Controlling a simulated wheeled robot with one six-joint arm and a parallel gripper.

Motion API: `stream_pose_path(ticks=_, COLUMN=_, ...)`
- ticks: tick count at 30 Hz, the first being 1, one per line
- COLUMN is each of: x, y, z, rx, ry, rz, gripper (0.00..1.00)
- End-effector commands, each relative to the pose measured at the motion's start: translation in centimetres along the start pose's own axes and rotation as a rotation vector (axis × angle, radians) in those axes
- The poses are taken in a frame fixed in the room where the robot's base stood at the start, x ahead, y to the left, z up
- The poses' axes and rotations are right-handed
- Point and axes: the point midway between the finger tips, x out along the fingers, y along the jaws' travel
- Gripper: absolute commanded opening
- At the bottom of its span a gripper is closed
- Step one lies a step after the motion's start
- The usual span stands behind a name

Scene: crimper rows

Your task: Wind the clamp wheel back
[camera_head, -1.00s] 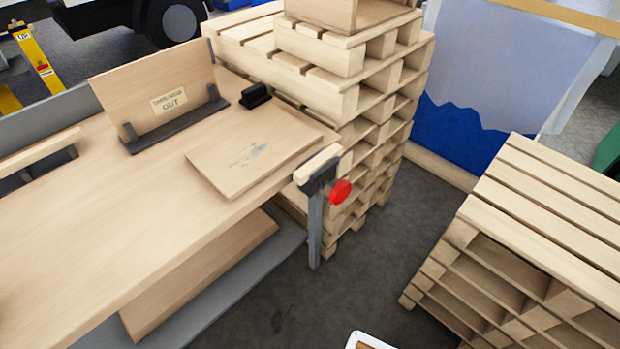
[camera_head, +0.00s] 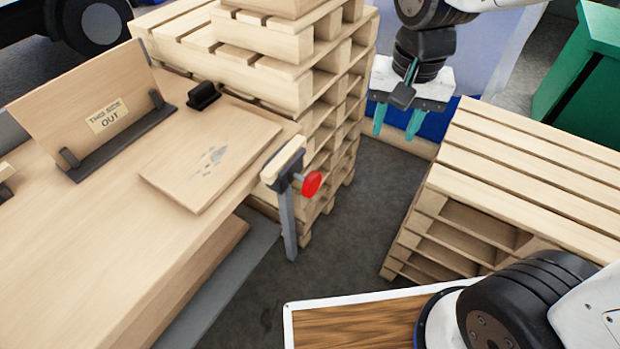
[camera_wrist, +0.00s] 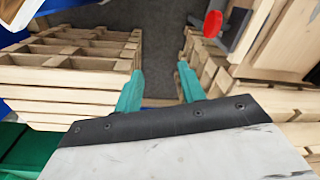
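The clamp wheel is a red disc (camera_head: 312,184) on the side of a grey clamp (camera_head: 288,205) at the table's right corner. The clamp has a pale wooden block on top. My gripper (camera_head: 397,134) hangs to the right of and beyond the wheel, apart from it, with its two teal fingers spread and nothing between them. In the wrist view the gripper (camera_wrist: 158,85) is open over the floor gap. The red wheel (camera_wrist: 212,24) shows there at the upper right, beyond the fingertips.
A wooden table (camera_head: 90,235) carries a flat board (camera_head: 215,155) and an upright board marked "THIS SIDE OUT" (camera_head: 85,95). Pallet stacks stand behind the clamp (camera_head: 290,80) and at the right (camera_head: 530,165). Grey floor lies clear between them.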

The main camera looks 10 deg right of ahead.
Motion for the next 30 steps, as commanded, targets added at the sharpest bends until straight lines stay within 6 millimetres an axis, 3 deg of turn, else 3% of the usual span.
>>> stream_pose_path(ticks=1, x=1.8, y=-2.0, z=-0.6, rx=0.030, ry=-0.017, rz=0.009, gripper=0.40)
stream_pose_path(ticks=6, x=7.3, y=-7.9, z=-1.9, rx=0.170, ry=-0.035, rz=0.022, gripper=0.40)
stream_pose_path(ticks=12, x=12.6, y=-12.5, z=-1.8, rx=0.291, ry=-0.044, rz=0.036, gripper=0.40)
stream_pose_path(ticks=18, x=14.8, y=-14.0, z=-1.6, rx=0.339, ry=-0.046, rz=0.040, gripper=0.40)
stream_pose_path(ticks=30, x=20.6, y=-13.8, z=-1.3, rx=0.342, ry=-0.047, rz=0.042, gripper=0.40)
